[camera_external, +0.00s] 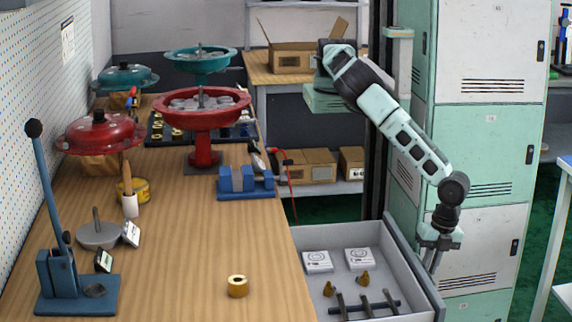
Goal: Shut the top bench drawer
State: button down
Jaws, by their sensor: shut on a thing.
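The top bench drawer (413,263) is pulled far out from the right side of the wooden bench (190,255), and its inside shows. My gripper (432,264) points down at the outer face of the drawer front, shut on the drawer's handle. The handle itself is too small and too hidden behind the fingers to make out. In the drawer lie two white boxes (317,261), two small brass fittings (362,279) and several dark tools (366,303) near the front of the picture.
Green and white lockers (478,150) stand close behind my gripper. On the bench are a blue vise (245,182), a red valve stand (203,125), a brass ring (238,286) and a blue lever press (75,285). A shelf with cardboard boxes (305,165) stands at the back.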

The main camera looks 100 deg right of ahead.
send_over(326, 300)
jog(key=shift+w, duration=0.1)
dwell(0.5)
jog(key=c, duration=1.5)
grip_release()
jog(key=shift+r, duration=0.1)
jog(key=s+r, duration=0.1)
jog(key=r, duration=0.4)
jog(key=s+r+b, duration=0.1)
jog(key=r, duration=0.5)
jog(key=s+r, duration=0.1)
jog(key=r, duration=0.5)
jog(key=shift+s, duration=0.15)
jog(key=shift+c, duration=0.2)
